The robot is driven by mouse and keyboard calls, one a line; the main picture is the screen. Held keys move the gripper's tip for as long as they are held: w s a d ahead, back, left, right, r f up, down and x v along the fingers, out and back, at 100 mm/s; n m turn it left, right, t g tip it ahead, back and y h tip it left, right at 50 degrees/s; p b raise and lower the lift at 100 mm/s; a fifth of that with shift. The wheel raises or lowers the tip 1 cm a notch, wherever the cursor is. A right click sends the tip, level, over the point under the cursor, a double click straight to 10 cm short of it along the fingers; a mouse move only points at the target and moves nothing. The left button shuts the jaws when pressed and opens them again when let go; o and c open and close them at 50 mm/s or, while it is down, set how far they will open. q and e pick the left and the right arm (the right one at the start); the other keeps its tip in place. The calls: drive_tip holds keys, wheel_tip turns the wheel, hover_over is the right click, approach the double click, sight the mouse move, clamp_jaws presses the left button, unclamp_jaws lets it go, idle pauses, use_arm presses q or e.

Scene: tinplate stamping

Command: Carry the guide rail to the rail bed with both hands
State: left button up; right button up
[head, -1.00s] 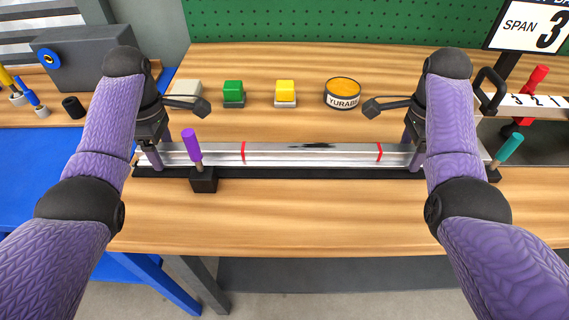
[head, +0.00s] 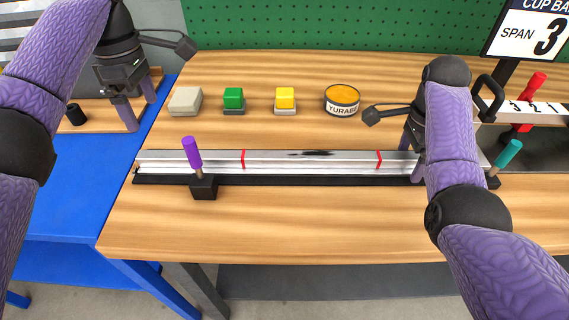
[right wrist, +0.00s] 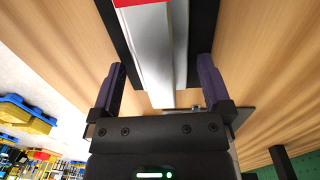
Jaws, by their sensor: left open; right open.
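The guide rail (head: 310,165), a long silver bar with two red marks and a dark smudge, lies lengthwise on the wooden bench. It rests along a black bed strip (head: 300,180), which I take for the rail bed. My right gripper (head: 412,157) is open at the rail's right end. In the right wrist view the gripper (right wrist: 160,88) has one finger on each side of the rail (right wrist: 158,50), with visible gaps.
A purple-handled clamp (head: 193,155) stands before the rail's left part; a teal-handled one (head: 508,155) is at the right end. Behind are a grey block (head: 185,101), green button (head: 233,97), yellow button (head: 285,97) and a tin (head: 342,99). The bench front is clear.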

drive_tip(key=shift+w+r, duration=0.1)
drive_tip(key=shift+r, duration=0.15)
wheel_tip(320, 180, up, 12)
drive_tip(key=shift+w+f, duration=0.2)
drive_tip(key=shift+f, duration=0.05)
